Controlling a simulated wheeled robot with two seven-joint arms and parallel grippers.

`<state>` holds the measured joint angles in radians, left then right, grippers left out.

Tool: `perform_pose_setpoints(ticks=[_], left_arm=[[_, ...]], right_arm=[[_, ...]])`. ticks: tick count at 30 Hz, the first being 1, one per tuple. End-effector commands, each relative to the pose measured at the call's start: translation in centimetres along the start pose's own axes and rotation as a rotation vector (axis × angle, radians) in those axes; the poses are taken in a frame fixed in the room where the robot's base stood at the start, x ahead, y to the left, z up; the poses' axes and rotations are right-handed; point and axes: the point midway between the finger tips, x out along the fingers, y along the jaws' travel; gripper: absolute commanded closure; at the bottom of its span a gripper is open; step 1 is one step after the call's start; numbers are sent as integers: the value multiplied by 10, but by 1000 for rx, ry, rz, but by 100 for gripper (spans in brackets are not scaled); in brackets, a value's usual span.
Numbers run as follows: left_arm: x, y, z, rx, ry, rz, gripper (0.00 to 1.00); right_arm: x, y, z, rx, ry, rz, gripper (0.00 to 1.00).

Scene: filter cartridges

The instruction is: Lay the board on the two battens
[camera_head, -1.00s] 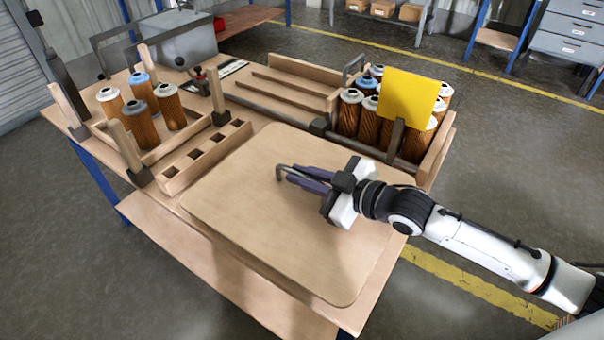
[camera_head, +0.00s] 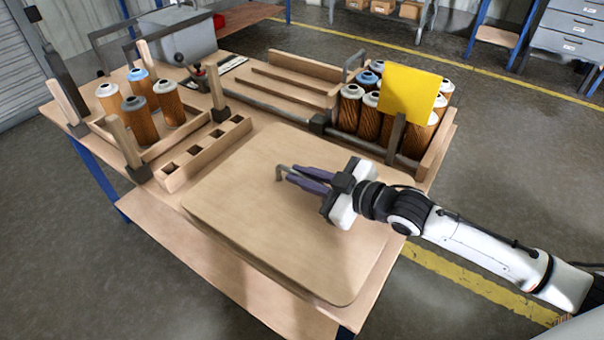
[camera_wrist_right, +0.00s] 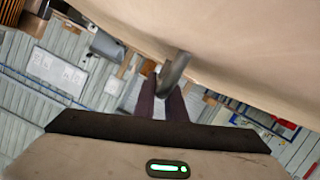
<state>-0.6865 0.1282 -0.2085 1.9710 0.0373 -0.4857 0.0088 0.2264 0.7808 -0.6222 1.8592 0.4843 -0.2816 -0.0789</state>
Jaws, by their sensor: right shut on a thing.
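The board (camera_head: 250,205) is a large pale wooden panel with rounded corners and a grey bent handle (camera_head: 280,173), over the front right of the bench. My right gripper (camera_head: 284,174) is shut on this handle. In the right wrist view the handle (camera_wrist_right: 174,72) sits between the fingertips, with the board (camera_wrist_right: 225,40) beside it. I cannot tell whether the board is clear of the bench top. Two thin wooden strips, apparently the battens (camera_head: 289,95) (camera_head: 290,78), lie parallel behind the board, bare. My left gripper is not in view.
A crate (camera_head: 444,150) of filter cartridges with a yellow panel (camera_head: 408,95) stands right of the battens. More cartridges (camera_head: 140,120) stand among posts at the left. A wooden block with square holes (camera_head: 205,150) lies left of the board. A grey rail (camera_head: 265,103) runs before the battens.

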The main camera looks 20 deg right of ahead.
Motion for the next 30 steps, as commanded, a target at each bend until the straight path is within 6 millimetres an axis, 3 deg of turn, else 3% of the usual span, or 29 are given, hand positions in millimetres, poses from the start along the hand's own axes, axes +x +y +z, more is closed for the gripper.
perform_pose_setpoints(ticks=[19, 20, 23, 30], left_arm=[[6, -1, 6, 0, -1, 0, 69], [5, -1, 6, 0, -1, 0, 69], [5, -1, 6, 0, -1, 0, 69], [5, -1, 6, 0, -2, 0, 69]], right_arm=[[5, -4, 11, -2, 11, 3, 100], [5, -4, 10, -2, 11, 3, 84], [5, -4, 11, -2, 9, 2, 67], [4, -7, 18, 1, -8, -2, 67]])
